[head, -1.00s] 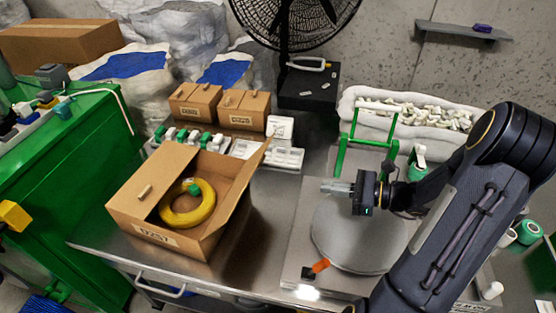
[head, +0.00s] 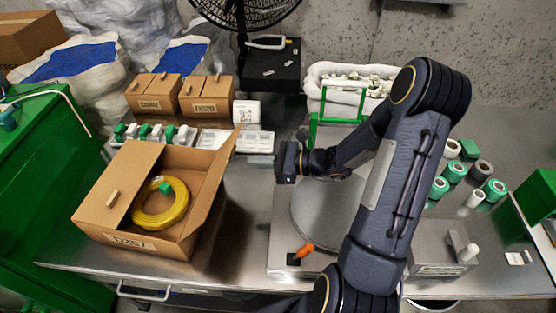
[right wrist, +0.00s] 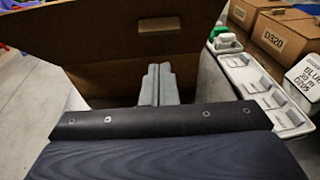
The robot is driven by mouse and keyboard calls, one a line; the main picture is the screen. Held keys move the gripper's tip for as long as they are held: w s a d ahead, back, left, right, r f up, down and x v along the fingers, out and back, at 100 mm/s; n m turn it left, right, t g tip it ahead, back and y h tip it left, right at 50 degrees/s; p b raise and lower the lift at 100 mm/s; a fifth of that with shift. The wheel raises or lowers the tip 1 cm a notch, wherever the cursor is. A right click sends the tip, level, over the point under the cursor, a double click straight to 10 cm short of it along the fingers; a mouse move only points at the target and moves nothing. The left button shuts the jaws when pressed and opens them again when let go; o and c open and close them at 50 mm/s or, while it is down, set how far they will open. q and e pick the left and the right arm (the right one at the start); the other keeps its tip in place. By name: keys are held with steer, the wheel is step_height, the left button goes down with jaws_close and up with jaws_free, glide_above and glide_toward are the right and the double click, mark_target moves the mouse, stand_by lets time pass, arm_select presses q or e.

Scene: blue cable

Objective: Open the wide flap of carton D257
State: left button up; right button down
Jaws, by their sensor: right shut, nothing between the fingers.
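Carton D257 (head: 130,243) stands at the left of the metal table, its label facing front. A wide cardboard flap (head: 135,170) with a small tan peg (head: 112,198) lies over its left part. Another flap (head: 222,170) rises steeply on its right side. A yellow cable coil (head: 178,212) with a green tie lies inside. My right gripper (head: 278,161) is to the right of the raised flap, apart from it, its fingers hard to make out. In the right wrist view its grey fingers (right wrist: 158,84) are together and empty, pointing at brown cardboard. My left gripper is not in view.
Two small closed cartons (head: 206,97) and a white tray (head: 250,142) stand behind carton D257. A round grey plate (head: 322,222) lies under my right arm, with an orange-handled item (head: 303,251) near it. Green spools (head: 495,190) stand at the right.

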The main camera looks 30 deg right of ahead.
mark_target(233, 154)
steer(key=shift+w+a+r, duration=0.95)
steer(key=shift+r, duration=0.15)
steer(key=shift+p, duration=0.3)
steer(key=r+p, duration=0.1)
steer(key=w+a+p, duration=0.1)
steer(key=r+g+h, duration=0.1)
steer(key=shift+w+a+r+p, duration=0.3)
steer(key=shift+a+r+p, duration=0.05)
steer(key=shift+p, duration=0.05)
